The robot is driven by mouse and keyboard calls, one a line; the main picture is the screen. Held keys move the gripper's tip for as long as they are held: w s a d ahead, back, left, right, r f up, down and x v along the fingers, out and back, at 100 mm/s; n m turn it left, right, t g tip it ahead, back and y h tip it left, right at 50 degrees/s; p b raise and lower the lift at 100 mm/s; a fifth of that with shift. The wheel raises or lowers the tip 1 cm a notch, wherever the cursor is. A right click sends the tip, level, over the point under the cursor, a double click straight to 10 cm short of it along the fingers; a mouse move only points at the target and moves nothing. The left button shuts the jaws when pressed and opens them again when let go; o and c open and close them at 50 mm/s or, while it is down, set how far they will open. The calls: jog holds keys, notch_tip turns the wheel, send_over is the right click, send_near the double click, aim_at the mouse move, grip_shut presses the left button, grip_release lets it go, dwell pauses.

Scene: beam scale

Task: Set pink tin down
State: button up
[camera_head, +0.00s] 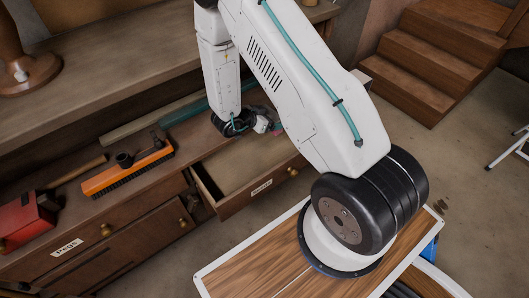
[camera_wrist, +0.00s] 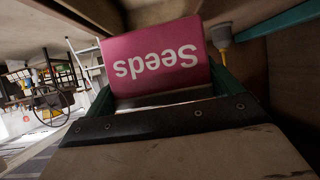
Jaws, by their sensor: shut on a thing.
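The pink tin (camera_wrist: 158,58), with "Seeds" in white letters upside down in the picture, fills the upper middle of the wrist view. My gripper (camera_wrist: 165,95) is shut on it, with a teal finger at either side. In the head view my gripper (camera_head: 262,122) is at the back of the open drawer (camera_head: 262,187), partly hidden by my arm. Only a small pink bit of the tin (camera_head: 277,128) shows there. I cannot tell whether the tin touches anything below it.
An orange brush (camera_head: 128,172) and a red box (camera_head: 22,222) lie on the bench at left. A shelf (camera_head: 110,75) runs above and behind. Wooden steps (camera_head: 430,60) stand at the back right. The drawer's visible floor looks empty.

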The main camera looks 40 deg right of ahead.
jog(key=shift+m+g, duration=0.4)
jog(key=shift+s+f, duration=0.2)
jog(key=shift+f, duration=2.9)
jog(key=shift+s+f, duration=0.15)
jog(key=shift+f, duration=2.95)
jog(key=shift+s+f, duration=0.2)
jog(key=shift+f, duration=2.9)
jog(key=shift+f, duration=0.15)
jog(key=o, duration=0.8)
jog(key=shift+a+r, duration=0.25)
jog(key=shift+r, duration=0.05)
jog(key=v, duration=1.1)
jog(key=shift+a, duration=0.25)
